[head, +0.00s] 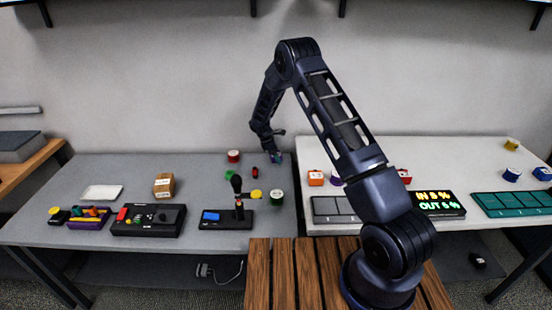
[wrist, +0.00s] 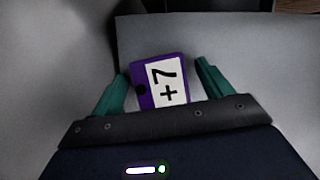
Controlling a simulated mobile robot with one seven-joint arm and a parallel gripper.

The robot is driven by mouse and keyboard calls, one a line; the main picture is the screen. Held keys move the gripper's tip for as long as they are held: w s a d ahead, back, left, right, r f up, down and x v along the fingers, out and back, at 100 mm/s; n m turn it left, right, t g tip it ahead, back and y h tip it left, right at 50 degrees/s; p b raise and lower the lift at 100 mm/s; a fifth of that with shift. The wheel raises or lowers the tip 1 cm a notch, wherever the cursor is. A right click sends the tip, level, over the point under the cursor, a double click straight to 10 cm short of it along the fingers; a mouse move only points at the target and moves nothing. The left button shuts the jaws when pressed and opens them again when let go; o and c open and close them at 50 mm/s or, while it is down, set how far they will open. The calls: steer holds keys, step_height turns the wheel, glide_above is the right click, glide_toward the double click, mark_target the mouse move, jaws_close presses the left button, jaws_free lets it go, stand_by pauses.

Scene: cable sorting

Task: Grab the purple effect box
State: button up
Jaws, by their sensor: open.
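The box's lower end is hidden by my gripper body. In the head view my gripper (head: 276,157) is low near the back right of the grey table (head: 140,172), close to the wall. I cannot make out the purple box beneath it there.
A red spool (head: 233,156) and a small red-black item (head: 255,172) stand left of my gripper. A cardboard box (head: 164,185) stands farther left. A white table (head: 450,155) adjoins on the right.

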steer(key=shift+c, duration=0.5)
steer(key=c, duration=1)
steer(key=shift+c, duration=0.2)
